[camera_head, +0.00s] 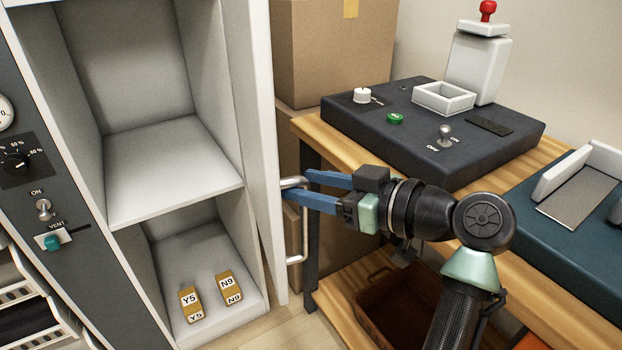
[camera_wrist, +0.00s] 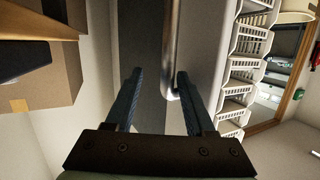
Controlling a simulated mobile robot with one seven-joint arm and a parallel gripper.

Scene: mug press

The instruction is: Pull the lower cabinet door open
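The white cabinet door (camera_head: 264,120) stands swung open, seen nearly edge-on, with the inside of the cabinet (camera_head: 165,175) exposed. Its metal handle (camera_head: 303,235) is on the door's right-hand face. My gripper (camera_head: 297,191) is at the upper end of the handle, its two blue fingers apart. In the wrist view the handle bar (camera_wrist: 173,45) lies between the finger lines, nearer the right finger of my gripper (camera_wrist: 159,75). I cannot tell whether a finger touches it. The fingertips are partly hidden by the handle and door in the head view.
Two small boxes, Y5 (camera_head: 190,304) and N9 (camera_head: 229,287), stand on the cabinet floor. A wooden table (camera_head: 400,160) with a dark control panel (camera_head: 440,140) stands to the right, close to my arm. Cardboard boxes (camera_head: 335,50) are behind the door.

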